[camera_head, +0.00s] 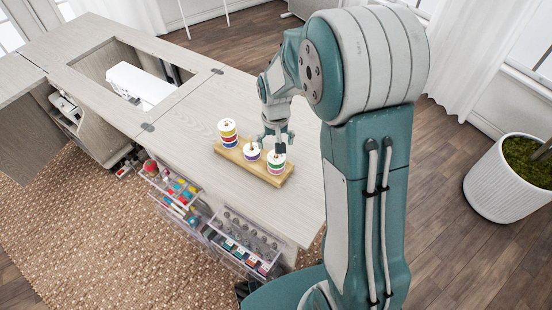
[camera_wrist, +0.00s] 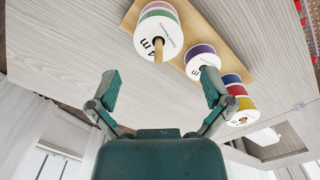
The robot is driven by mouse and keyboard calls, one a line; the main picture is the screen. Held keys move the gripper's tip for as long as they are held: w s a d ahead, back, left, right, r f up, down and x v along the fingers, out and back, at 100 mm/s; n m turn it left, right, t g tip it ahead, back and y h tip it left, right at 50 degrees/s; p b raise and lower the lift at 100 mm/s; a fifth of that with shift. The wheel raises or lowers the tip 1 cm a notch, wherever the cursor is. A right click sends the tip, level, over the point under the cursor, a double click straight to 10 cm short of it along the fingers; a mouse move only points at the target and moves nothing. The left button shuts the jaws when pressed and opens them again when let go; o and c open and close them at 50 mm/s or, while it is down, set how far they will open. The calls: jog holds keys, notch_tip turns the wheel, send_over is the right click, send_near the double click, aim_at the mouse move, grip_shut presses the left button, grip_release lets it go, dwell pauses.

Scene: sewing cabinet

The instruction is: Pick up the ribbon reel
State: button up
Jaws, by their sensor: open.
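A wooden stand (camera_head: 217,149) on the cabinet top holds ribbon reels on three upright pegs. The middle reel (camera_head: 252,153) is purple and white. The right stack (camera_head: 276,164) has green and pink bands. My gripper (camera_head: 271,142) is open above the stand, close to the middle and right pegs. In the wrist view my open fingers (camera_wrist: 161,88) have nothing between them. There the green-and-pink stack (camera_wrist: 158,38) lies ahead; the right fingertip overlaps the edge of the purple reel (camera_wrist: 202,62). Contact cannot be told.
A white sewing machine (camera_head: 140,85) sits in the cabinet's opening at the back left. Clear drawers (camera_head: 243,240) with spools and bobbins stick out below the front edge. The cabinet top (camera_head: 210,100) behind the stand is clear. A potted plant (camera_head: 505,180) stands on the right.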

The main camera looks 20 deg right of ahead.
aim_at(276, 157)
jog(key=f, duration=0.6)
jog(key=shift+s, duration=0.2)
jog(key=shift+c, duration=0.3)
jog(key=c, duration=0.8)
